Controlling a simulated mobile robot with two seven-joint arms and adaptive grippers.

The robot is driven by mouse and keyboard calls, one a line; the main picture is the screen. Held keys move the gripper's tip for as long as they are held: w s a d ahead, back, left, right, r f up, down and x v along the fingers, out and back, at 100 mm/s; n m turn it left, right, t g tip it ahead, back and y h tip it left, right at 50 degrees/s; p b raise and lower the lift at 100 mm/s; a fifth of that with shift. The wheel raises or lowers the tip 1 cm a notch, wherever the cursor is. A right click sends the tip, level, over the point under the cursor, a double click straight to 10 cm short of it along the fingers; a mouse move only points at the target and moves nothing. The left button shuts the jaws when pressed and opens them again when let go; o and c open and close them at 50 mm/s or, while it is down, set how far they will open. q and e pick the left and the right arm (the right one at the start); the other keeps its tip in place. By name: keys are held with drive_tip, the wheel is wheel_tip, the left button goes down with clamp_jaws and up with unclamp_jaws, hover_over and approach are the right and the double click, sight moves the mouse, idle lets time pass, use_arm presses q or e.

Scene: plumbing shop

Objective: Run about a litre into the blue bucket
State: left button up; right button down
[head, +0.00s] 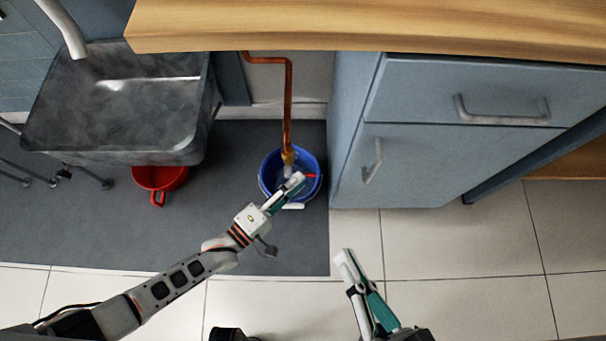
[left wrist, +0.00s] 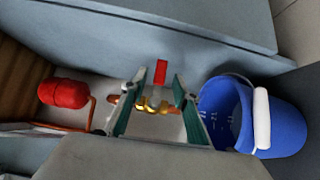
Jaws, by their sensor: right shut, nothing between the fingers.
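The blue bucket (head: 264,180) stands on the dark mat below the end of a copper pipe (head: 288,105). It also shows at the right of the left wrist view (left wrist: 285,128), its white handle grip across the near rim. A brass tap (left wrist: 150,106) with a red lever (left wrist: 160,72) shows between my left fingers in the left wrist view. My left gripper (head: 298,180) is over the bucket; its fingers (left wrist: 160,78) are apart, with gaps beside the lever. I cannot tell whether water is running or how full the bucket is. My right gripper (head: 344,256) is shut and empty over the floor.
A grey sink (head: 120,125) is at the left, with a red container (head: 160,178) under it. A wooden worktop (head: 380,28) overhangs the back. Blue cabinets (head: 440,165) stand right of the bucket. Tiled floor in front is clear. A red vessel (left wrist: 63,93) shows in the left wrist view.

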use_arm(q)
drive_tip(key=v, duration=0.8)
idle(0.4)
